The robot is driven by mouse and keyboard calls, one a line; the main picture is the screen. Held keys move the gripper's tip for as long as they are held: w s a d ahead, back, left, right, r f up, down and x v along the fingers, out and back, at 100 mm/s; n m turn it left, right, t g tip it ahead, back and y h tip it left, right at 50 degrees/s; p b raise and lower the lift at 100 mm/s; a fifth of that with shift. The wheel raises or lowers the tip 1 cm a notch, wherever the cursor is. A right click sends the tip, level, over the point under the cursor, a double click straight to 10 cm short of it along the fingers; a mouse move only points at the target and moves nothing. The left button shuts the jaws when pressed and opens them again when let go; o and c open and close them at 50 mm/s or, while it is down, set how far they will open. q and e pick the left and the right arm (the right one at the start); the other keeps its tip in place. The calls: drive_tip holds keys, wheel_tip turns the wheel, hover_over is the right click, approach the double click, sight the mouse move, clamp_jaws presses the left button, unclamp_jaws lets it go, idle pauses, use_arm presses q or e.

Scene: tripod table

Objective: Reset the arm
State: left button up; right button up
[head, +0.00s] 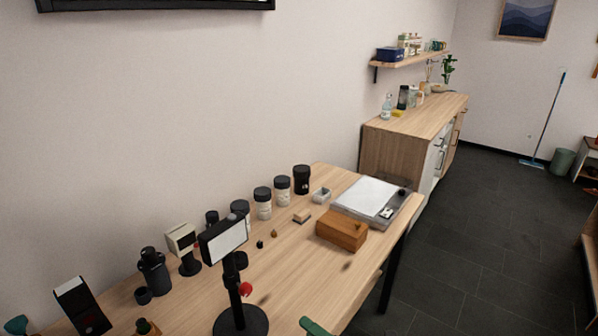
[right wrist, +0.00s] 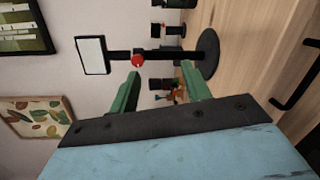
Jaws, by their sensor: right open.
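A black tripod stand with a round base (head: 240,322), a red knob (head: 246,288) and a tilted white-faced panel (head: 224,238) stands on the wooden table (head: 300,262). My right gripper (head: 315,327) shows only as a green fingertip at the bottom edge of the head view. In the right wrist view my right gripper (right wrist: 160,70) has its two green fingers well apart, with nothing held between them. The stand (right wrist: 208,55) appears beyond the fingertips, apart from them. A green tip (head: 16,325) at the lower left looks like my left gripper; its jaws are cut off.
Lidded jars (head: 263,203), a wooden box (head: 341,230) and a grey tray device (head: 400,210) stand on the table. Dark bottles (head: 154,270) and a small screen (head: 182,240) stand at its left. A wooden cabinet (head: 400,150) stands beyond; the floor (head: 480,240) at right is clear.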

drive_tip(key=d+f+m+h, duration=0.3)
drive_tip(key=d+f+m, duration=0.2)
drive_tip(key=f, duration=0.4)
drive_tip(key=d+f+m+h, duration=0.3)
drive_tip(key=d+f+m, duration=0.2)
drive_tip(key=f, duration=0.3)
drive_tip(key=s+d+f+m+g+h, duration=0.2)
drive_tip(key=s+d+f+m, duration=0.25)
drive_tip(key=f, duration=0.25)
drive_tip(key=s+d+f+m+g+h, duration=0.2)
drive_tip(key=s+d+f+m, duration=0.15)
drive_tip(key=s+f, duration=0.3)
drive_tip(key=s+d+f+m+g+h, duration=0.1)
drive_tip(key=s+f+m+g, duration=0.2)
drive_tip(key=s, duration=1.1)
drive_tip(key=s+d+f+m+g+h, duration=0.1)
drive_tip(key=s+f+m+g, duration=0.3)
drive_tip(key=s+f, duration=0.5)
drive_tip(key=s+d+m, duration=0.1)
drive_tip(key=s+m, duration=0.1)
drive_tip(key=s, duration=0.3)
drive_tip(key=shift+s+d+f+m, duration=0.2)
drive_tip(key=shift+d+f+m, duration=0.05)
drive_tip(key=shift+f+m, duration=0.15)
